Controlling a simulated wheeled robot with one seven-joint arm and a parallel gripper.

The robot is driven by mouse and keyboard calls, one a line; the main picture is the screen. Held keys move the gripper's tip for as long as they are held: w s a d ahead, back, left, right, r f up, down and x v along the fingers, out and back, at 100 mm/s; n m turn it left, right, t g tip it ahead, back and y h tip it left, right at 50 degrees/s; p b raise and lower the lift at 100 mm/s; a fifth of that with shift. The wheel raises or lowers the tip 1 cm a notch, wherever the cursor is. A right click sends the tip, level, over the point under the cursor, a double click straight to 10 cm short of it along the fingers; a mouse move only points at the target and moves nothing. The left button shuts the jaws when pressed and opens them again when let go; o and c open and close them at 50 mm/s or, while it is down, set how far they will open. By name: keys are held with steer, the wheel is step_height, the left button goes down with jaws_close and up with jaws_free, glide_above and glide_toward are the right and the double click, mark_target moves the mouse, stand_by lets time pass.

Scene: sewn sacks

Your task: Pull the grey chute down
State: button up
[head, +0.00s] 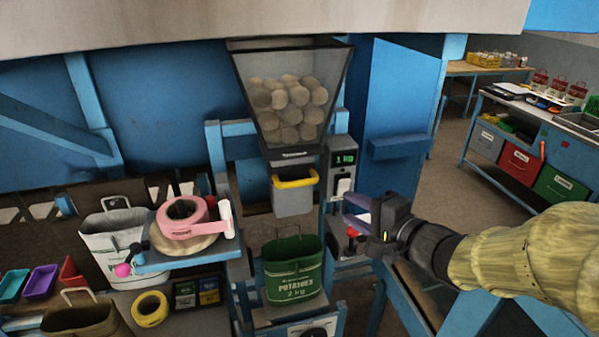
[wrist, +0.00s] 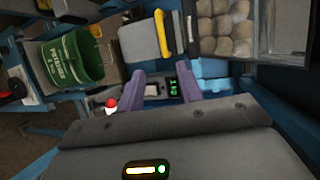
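The grey chute (head: 292,202) hangs below the hopper in the head view, with a yellow handle (head: 295,181) across its top front. In the wrist view the chute (wrist: 135,43) is at the upper middle, its yellow handle (wrist: 162,36) on its right side. My gripper (head: 353,211) is to the right of the chute, in front of the scale post and apart from the handle. In the wrist view its two purple fingers (wrist: 160,84) are spread with nothing held between them; the small green display shows beyond them.
A hopper (head: 241,68) of potatoes is above the chute. A green potato sack (head: 292,268) stands open below it. A control box with a "1 kg" display (head: 344,158) and a red knob (head: 352,232) are near my gripper. A tape roll holder (head: 165,258) is at left.

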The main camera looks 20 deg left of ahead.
mark_target(301, 184)
steer(key=shift+s+a+r+y, duration=0.15)
steer(key=shift+s+r+y, duration=0.05)
steer(key=shift+s+y, duration=0.1)
steer(key=shift+w, duration=0.15)
steer(key=p+x, duration=0.2)
steer(key=x, duration=0.6)
steer(key=p+x, duration=0.2)
steer(key=x, duration=0.7)
steer(key=shift+a+f, duration=0.15)
steer(key=shift+f, duration=0.1)
steer(key=shift+c, duration=0.5)
jaws_close()
